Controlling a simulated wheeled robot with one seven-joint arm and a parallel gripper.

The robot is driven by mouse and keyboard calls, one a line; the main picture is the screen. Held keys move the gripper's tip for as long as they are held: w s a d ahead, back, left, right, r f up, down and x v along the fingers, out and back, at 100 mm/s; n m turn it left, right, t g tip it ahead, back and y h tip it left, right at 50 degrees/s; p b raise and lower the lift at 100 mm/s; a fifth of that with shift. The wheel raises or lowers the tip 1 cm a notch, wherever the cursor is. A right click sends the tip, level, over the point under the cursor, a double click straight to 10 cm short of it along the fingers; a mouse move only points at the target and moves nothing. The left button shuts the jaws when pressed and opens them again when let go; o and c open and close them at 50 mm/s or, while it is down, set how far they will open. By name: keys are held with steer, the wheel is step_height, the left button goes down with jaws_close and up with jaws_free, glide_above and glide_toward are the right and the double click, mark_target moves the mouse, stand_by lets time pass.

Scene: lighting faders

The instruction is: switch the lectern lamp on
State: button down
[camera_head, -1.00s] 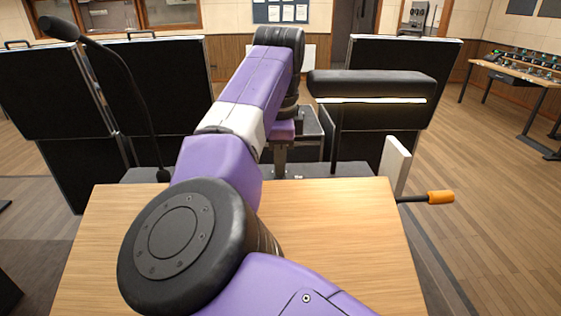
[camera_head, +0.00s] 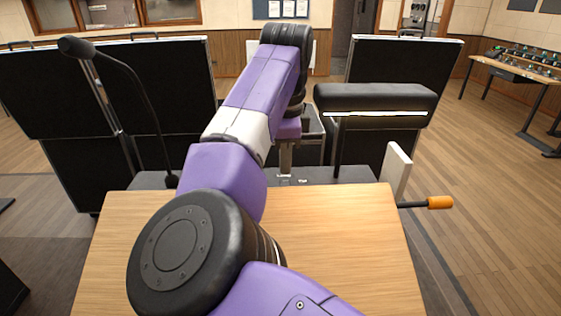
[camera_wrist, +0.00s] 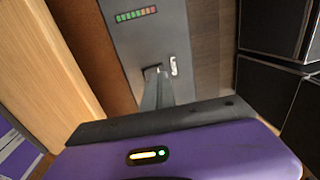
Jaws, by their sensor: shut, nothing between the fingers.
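The lectern lamp (camera_head: 375,98) is a long black padded-looking bar on a dark post beyond the wooden lectern top (camera_head: 340,235). A bright white strip shows along its lower edge. My gripper (camera_head: 285,175) points down over a grey panel (camera_head: 345,172) behind the lectern top. In the wrist view its fingers (camera_wrist: 156,76) are shut and empty. Their tips are close to a small pale piece on the grey panel (camera_wrist: 195,25); I cannot tell whether they touch it. A white upright switch-like piece (camera_wrist: 173,66) stands just right of the fingertips. A row of green and red lights (camera_wrist: 136,14) is farther up the panel.
A gooseneck microphone (camera_head: 125,85) stands left of my arm. Black cases (camera_head: 165,85) stand behind. A white plate (camera_head: 397,172) and an orange-handled lever (camera_head: 438,203) are at the lectern's right. A table with equipment (camera_head: 520,65) stands far right. The floor at right is clear.

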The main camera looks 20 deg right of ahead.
mark_target(284, 179)
step_height(284, 179, up, 3)
steer(key=shift+w+d+f+p, duration=0.1)
steer(key=shift+w+f+p, duration=0.05)
steer(key=shift+p, duration=0.5)
step_height(284, 179, up, 9)
steer(key=w+b, duration=0.1)
steer(key=shift+d, duration=0.1)
